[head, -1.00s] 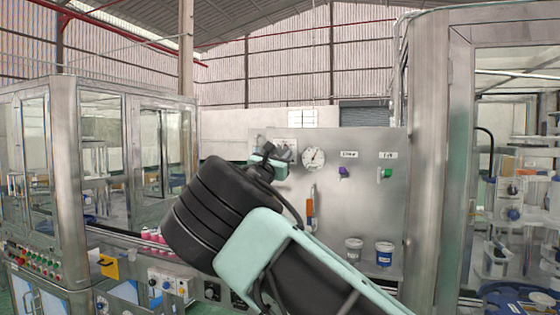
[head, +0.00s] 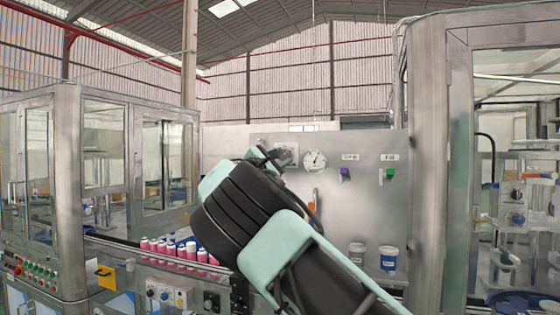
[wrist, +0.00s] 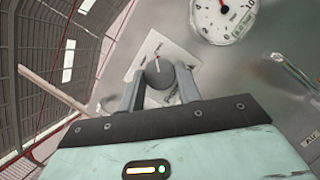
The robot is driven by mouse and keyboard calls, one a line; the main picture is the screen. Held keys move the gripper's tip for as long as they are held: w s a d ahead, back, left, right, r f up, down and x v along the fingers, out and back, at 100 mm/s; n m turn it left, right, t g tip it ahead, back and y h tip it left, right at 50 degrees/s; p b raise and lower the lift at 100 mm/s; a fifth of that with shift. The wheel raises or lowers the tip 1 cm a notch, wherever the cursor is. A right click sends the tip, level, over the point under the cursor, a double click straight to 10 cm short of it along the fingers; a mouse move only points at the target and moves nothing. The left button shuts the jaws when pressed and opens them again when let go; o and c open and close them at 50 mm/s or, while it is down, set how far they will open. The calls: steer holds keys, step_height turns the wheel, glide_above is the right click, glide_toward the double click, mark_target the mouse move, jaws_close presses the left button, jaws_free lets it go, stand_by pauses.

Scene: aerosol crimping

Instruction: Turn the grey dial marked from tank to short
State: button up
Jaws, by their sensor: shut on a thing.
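The grey dial (wrist: 158,74) sits on a white plate (wrist: 148,58) with small labels in the wrist view; I cannot read the labels. A thin red line shows at the dial's far edge. My gripper (wrist: 160,84) has one finger on each side of the dial and is shut on it. In the head view my gripper (head: 268,155) reaches the panel at the white plate (head: 287,150); the dial itself is hidden there behind the gripper.
A round gauge (head: 315,161) is just right of the dial. Further right are a purple valve handle (head: 345,174) and a green one (head: 389,174). A orange-handled thing (head: 313,197) hangs below the gauge. Tubs (head: 388,258) stand lower right, pink cans (head: 190,253) lower left.

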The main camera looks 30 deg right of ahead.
stand_by(0.4)
steer(key=o, duration=1)
steer(key=shift+c, duration=0.2)
steer(key=shift+s+a+f, duration=0.15)
steer(key=shift+a+f, duration=0.05)
steer(key=shift+a, duration=0.15)
steer(key=b+v, duration=0.6)
steer(key=v, duration=1)
steer(key=shift+a+b, duration=0.3)
steer(key=shift+b, duration=0.1)
